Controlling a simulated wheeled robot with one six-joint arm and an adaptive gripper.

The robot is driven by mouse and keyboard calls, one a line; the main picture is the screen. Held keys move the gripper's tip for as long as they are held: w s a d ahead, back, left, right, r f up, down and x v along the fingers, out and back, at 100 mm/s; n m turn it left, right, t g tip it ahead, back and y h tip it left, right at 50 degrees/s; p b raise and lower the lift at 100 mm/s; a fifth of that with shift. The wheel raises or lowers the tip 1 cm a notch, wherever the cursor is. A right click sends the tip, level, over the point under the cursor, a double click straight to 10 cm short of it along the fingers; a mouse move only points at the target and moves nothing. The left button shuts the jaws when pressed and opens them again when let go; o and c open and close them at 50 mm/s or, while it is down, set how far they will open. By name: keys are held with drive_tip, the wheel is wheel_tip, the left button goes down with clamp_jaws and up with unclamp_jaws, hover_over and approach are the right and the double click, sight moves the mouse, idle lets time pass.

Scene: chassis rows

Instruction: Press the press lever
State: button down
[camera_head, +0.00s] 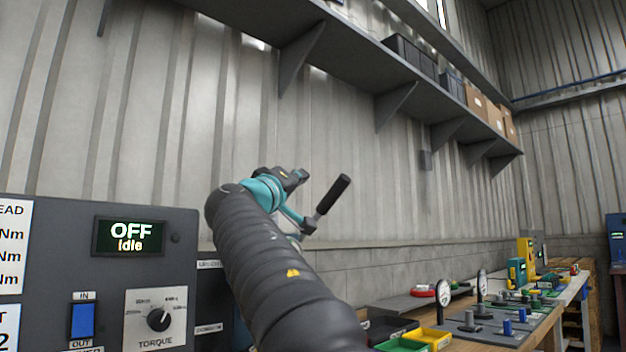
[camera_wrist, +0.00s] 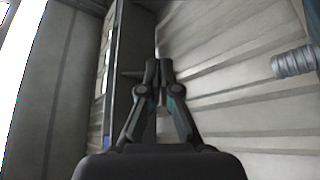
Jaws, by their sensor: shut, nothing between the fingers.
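The press lever (camera_head: 333,194) shows in the head view as a thick black grip on a thin rod, tilted up to the right. The rod meets a grey and teal joint; most of the press below is hidden behind my arm. My gripper (camera_head: 298,176) is small in this view, left of and slightly above the black grip, apparently apart from it. In the wrist view my gripper (camera_wrist: 160,67) has its two fingers together, empty, pointing at the wall and shelf. A grey ribbed cylinder (camera_wrist: 293,62) is at the right edge there; I cannot tell what it is.
A grey control panel (camera_head: 60,240) with a screen reading "OFF Idle" stands at the left. A long shelf (camera_head: 350,60) runs along the wall above. Green and yellow bins (camera_head: 430,336), gauges and small parts crowd the bench at the right.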

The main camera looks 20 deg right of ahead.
drive_tip(key=p+x, duration=0.5)
drive_tip(key=x, duration=0.4)
drive_tip(key=shift+s+d+f+b, duration=0.45)
drive_tip(key=shift+s+f+b, duration=0.1)
drive_tip(key=shift+f, duration=0.2)
drive_tip(key=shift+s+d+f+b, duration=0.45)
drive_tip(key=shift+s+f, duration=0.15)
drive_tip(key=shift+f, duration=0.2)
